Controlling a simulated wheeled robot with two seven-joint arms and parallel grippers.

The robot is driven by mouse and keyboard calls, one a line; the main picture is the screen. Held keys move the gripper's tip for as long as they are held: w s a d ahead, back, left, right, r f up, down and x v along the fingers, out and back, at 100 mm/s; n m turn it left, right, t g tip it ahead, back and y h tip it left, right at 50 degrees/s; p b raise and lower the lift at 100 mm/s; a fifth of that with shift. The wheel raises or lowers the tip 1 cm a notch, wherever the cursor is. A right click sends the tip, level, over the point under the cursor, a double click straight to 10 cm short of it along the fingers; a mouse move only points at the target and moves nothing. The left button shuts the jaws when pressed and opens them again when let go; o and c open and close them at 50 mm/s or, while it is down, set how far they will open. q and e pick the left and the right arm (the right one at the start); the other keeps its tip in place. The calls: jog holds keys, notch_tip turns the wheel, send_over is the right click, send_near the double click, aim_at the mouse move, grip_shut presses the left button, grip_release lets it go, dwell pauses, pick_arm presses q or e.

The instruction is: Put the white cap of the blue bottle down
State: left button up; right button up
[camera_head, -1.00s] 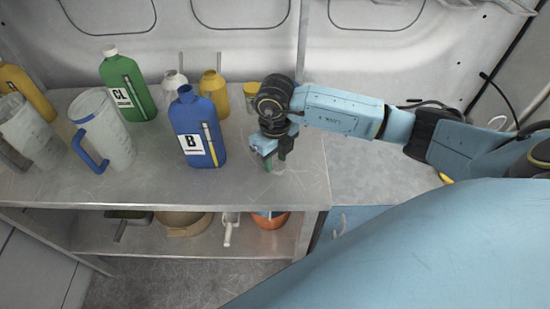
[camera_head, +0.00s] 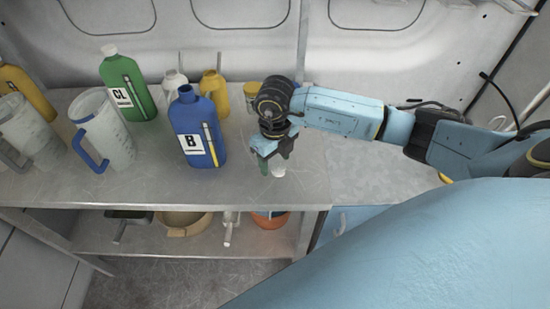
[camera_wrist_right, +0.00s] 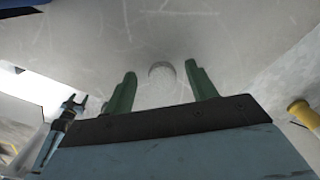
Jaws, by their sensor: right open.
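The blue bottle (camera_head: 197,130) marked B stands upright on the metal bench with no cap on its neck. The white cap (camera_head: 278,171) sits on the bench to the right of the bottle, below my right gripper (camera_head: 273,163). In the right wrist view the cap (camera_wrist_right: 160,71) lies between the two green fingers of my right gripper (camera_wrist_right: 160,74), with a gap on each side. That gripper is open. What looks like my left gripper (camera_wrist_right: 74,104) shows small at the left of the right wrist view; its jaw state is unclear. It is not in the head view.
A green bottle (camera_head: 127,88) marked CL, clear jugs (camera_head: 107,133), a yellow bottle (camera_head: 215,92) and a small yellow-lidded jar (camera_head: 252,91) stand on the bench (camera_head: 240,188). A lower shelf (camera_head: 150,240) holds bowls. The bench front edge is close to the cap.

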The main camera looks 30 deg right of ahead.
aim_at(275, 165)
notch_tip(275, 165, up, 12)
dwell(0.4)
jog(key=shift+f, duration=0.15)
